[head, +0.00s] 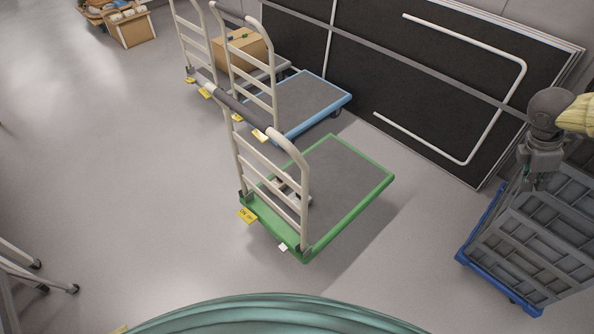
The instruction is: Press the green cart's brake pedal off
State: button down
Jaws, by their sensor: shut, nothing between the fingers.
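The green cart (349,212) stands in the middle of the head view, with a grey deck and a cream push handle (272,172) upright at its near left end. A yellow pedal (247,215) with dark lettering sticks out low at the handle end's left corner. A small white piece (283,247) sits near the other corner of that end. The lettering is too small to read surely, so the brake's state is unclear. My gripper (527,187) is at the right, pointing down, shut and empty, far from the pedal and beyond the cart's right side.
A blue cart (337,104) and another cart with a cardboard box (243,48) stand behind. Dark panels (400,75) lean at the back. Grey crates (535,235) on a blue dolly (480,228) stand beneath my gripper. Floor left of the green cart (150,190) is clear.

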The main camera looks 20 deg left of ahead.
aim_at(246, 215)
jog(key=k, duration=0.4)
jog(key=u, duration=1.3)
